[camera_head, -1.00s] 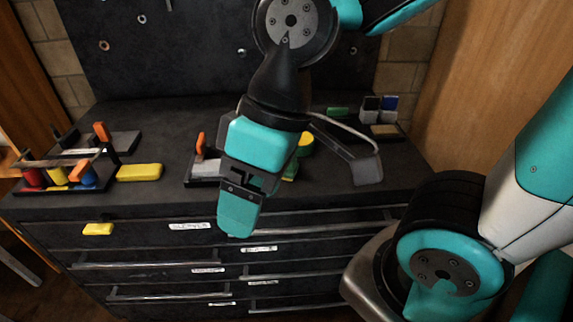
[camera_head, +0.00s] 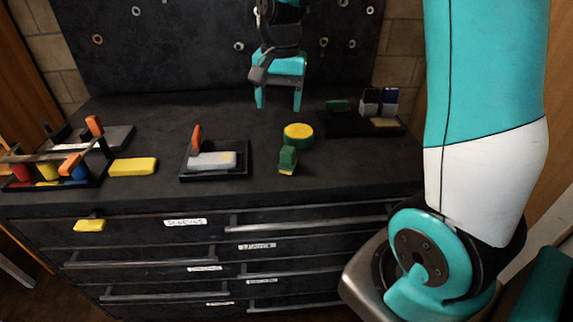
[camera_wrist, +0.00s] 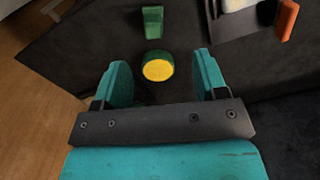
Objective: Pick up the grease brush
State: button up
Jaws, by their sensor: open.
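The likely grease brush (camera_head: 288,158) is a small green block-like piece with a yellow lower end on the dark bench top. It also shows in the wrist view (camera_wrist: 153,22), beyond the fingertips. A round green tin with a yellow top (camera_head: 298,132) stands just behind it. In the wrist view the tin (camera_wrist: 158,67) appears between the fingers. My gripper (camera_head: 279,99) is open and empty, pointing down toward the rear of the bench, behind the tin and brush. I cannot tell its exact height.
A black tray (camera_head: 216,172) with a grey block and orange handle lies left of the brush. A yellow block (camera_head: 133,166) and a rack of coloured pieces (camera_head: 101,170) are farther left. A black tray (camera_head: 345,124) stands right. A pegboard (camera_head: 200,50) rises behind.

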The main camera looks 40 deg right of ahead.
aim_at(287, 158)
jog(key=d+f, duration=0.1)
jog(key=f, duration=0.3)
jog(key=w+d+f+m, duration=0.1)
jog(key=f, duration=0.3)
jog(key=d+f+m+p, duration=0.1)
jog(key=f, duration=0.3)
jog(key=shift+w+d+f, duration=0.15)
jog(key=shift+d+f, duration=0.05)
jog(key=shift+f, duration=0.1)
notch_tip(287, 158, down, 6)
jog(key=shift+r+p, duration=0.15)
jog(key=shift+p, duration=0.5)
jog(key=c, duration=1.1)
jog(key=shift+r, duration=0.15)
notch_tip(287, 158, up, 20)
jog(key=b, duration=0.1)
